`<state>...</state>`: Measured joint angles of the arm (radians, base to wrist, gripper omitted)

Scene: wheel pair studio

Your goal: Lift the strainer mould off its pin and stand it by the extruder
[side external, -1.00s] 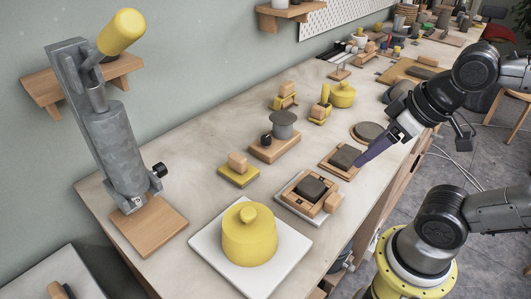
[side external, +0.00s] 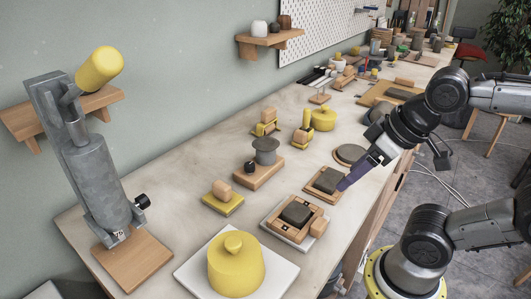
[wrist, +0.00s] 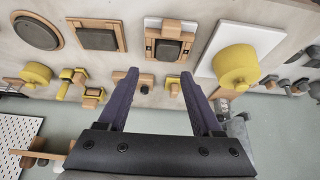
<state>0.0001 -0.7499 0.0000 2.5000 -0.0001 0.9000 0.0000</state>
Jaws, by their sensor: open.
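What looks like the strainer mould is a dark grey, flat-topped piece (side external: 265,146) standing on a wooden base (side external: 258,175), beside a small black knob (side external: 249,167). The extruder (side external: 98,180) is a grey upright cylinder with a yellow handle on a wooden foot at the left. My gripper (side external: 343,186), with purple fingers, is over the near table edge by a dark square slab, apart from the mould. In the wrist view my gripper (wrist: 154,68) is open and empty; the black knob (wrist: 147,79) shows between the fingers, and the left finger seems to hide the mould.
A yellow lidded pot (side external: 236,266) on a white board stands in front of the extruder. A wooden frame with a dark block (side external: 297,213) and the dark slab (side external: 327,180) lie along the near edge. A yellow-and-wood piece (side external: 222,196) sits between extruder and mould.

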